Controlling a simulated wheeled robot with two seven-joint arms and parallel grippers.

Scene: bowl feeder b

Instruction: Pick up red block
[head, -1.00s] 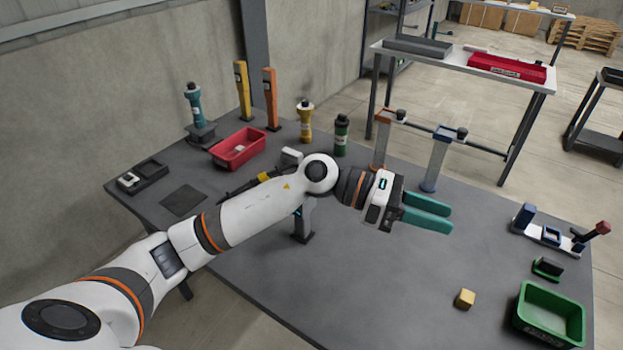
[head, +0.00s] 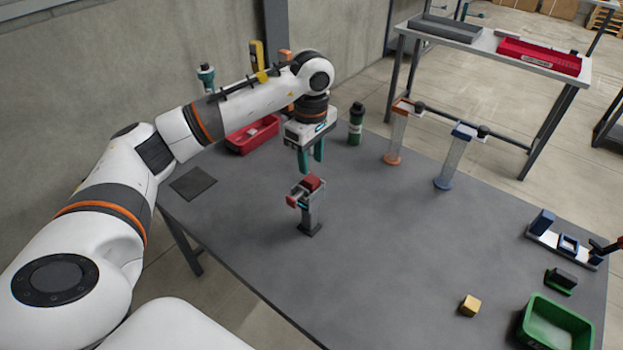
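A red block (head: 312,183) sits on top of a small grey stand (head: 311,218) near the middle of the table. My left gripper (head: 311,160) points down just above the red block, its teal fingers apart and nothing seen between them. The fingertips look close to the block's top; I cannot tell whether they touch it. A second small red part (head: 292,201) shows at the stand's left side.
A red bin (head: 240,142) lies behind my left arm. A green bottle (head: 356,124) stands behind the gripper. A yellow block (head: 469,305) and a green bin (head: 553,328) are at the right. The table's middle right is clear.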

